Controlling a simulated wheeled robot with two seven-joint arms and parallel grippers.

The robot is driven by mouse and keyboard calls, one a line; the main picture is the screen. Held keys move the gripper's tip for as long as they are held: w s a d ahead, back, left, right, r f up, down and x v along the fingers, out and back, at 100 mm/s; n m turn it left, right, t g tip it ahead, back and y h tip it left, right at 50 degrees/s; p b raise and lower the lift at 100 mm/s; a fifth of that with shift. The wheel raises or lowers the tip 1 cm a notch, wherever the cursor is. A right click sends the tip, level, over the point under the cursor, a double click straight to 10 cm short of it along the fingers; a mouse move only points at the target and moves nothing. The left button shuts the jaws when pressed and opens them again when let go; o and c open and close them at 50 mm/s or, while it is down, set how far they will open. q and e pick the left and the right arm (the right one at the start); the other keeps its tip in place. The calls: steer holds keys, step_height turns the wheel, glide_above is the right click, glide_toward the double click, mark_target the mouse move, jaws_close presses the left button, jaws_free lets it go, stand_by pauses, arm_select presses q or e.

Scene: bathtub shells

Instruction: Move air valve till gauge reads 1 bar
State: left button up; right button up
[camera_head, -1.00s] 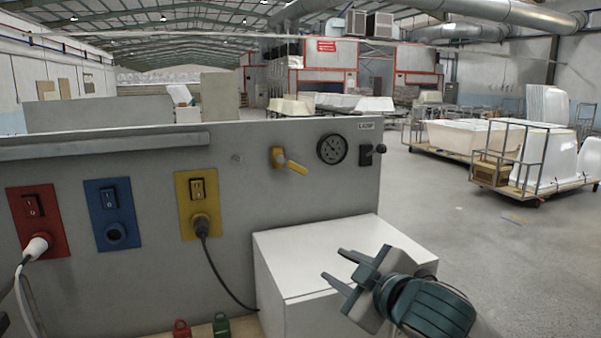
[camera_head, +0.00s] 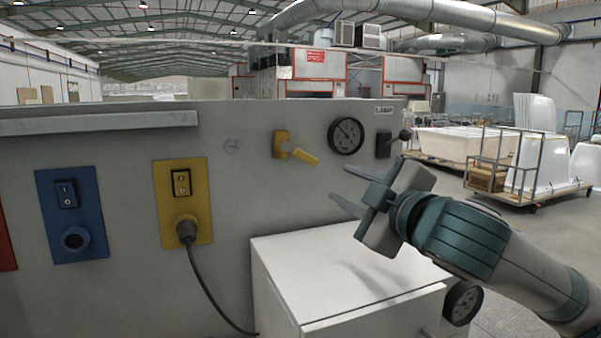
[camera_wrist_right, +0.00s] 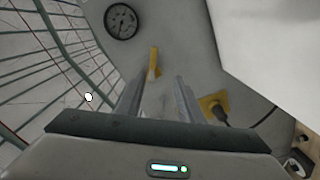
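The yellow air valve (camera_head: 296,150) is on the grey panel, its handle slanting down to the right. The round black gauge (camera_head: 346,136) is just right of it; its reading is too small to tell. My right gripper (camera_head: 340,187) is open and empty in front of the panel, below and right of the valve. In the right wrist view the valve handle (camera_wrist_right: 154,62) shows beyond and between the two apart fingers (camera_wrist_right: 158,98), not touching them, with the gauge (camera_wrist_right: 121,21) at upper left. My left gripper is not in view.
A black lever switch (camera_head: 388,143) is right of the gauge. A white cabinet (camera_head: 320,280) stands below my right gripper, with a second gauge (camera_head: 462,302) near its right side. A yellow socket (camera_head: 183,200) with a plugged cable and a blue socket (camera_head: 72,215) are at left.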

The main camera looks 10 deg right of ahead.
mark_target(307, 159)
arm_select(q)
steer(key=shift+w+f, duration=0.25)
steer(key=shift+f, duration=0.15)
arm_select(e)
steer(key=shift+s+d+r, duration=0.2)
steer(key=shift+r, duration=0.45)
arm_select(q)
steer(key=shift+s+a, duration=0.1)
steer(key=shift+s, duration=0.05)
arm_select(e)
steer(key=shift+w, duration=0.2)
